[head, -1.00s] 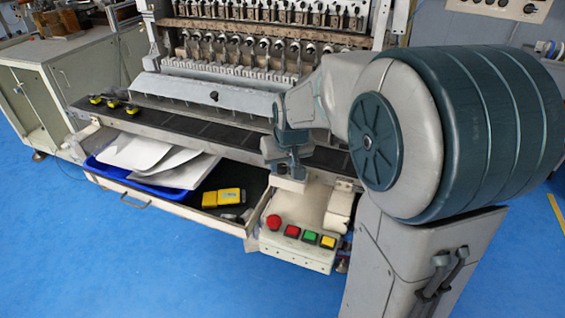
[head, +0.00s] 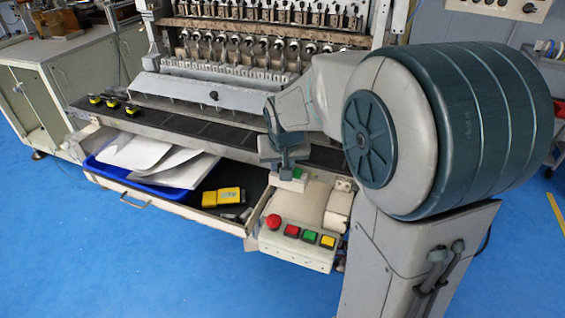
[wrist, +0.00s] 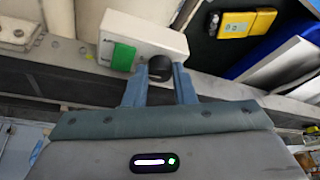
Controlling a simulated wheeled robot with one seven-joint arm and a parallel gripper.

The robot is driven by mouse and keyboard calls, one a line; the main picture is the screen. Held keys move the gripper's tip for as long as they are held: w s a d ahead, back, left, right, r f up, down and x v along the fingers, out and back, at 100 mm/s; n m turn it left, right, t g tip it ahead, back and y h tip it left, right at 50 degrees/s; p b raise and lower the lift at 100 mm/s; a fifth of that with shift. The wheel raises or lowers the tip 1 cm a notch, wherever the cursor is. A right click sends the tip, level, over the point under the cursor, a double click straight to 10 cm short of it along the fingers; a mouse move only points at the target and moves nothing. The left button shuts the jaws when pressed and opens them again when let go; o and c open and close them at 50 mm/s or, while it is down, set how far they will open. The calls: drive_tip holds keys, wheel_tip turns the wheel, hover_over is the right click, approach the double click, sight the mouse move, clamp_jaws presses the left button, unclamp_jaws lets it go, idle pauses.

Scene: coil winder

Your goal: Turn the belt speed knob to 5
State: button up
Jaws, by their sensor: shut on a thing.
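A small white box (head: 292,184) stands on the machine's front edge, above the push-button panel. In the wrist view the box (wrist: 143,40) has a green patch (wrist: 123,57) and a round black knob (wrist: 160,68) on its face. My gripper (wrist: 160,80) has one finger on each side of the knob and is shut on it. In the head view my gripper (head: 288,170) is at the box and hides the knob. I cannot read any scale or pointer on the knob.
Below the box is a panel with a red emergency button (head: 273,221) and several coloured buttons (head: 309,236). An open drawer (head: 222,220) to the left holds a blue tray with papers and a yellow case (head: 222,197). The dark belt (head: 190,128) runs behind.

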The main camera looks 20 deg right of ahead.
drive_tip(key=shift+m, duration=0.6)
drive_tip(key=shift+h, duration=0.3)
drive_tip(key=o, duration=0.7)
drive_tip(key=v, duration=1.4)
drive_tip(key=s+f+n+p, duration=0.1)
drive_tip(key=s+f, duration=0.3)
drive_tip(key=s, duration=0.3)
drive_tip(key=s+f+n+g+y+p, duration=0.1)
drive_tip(key=s+f+p, duration=0.1)
drive_tip(key=s, duration=0.6)
drive_tip(key=shift+s+d+f+n+g, duration=0.2)
drive_tip(key=shift+d+f+n+g, duration=0.15)
drive_tip(key=shift+f, duration=0.55)
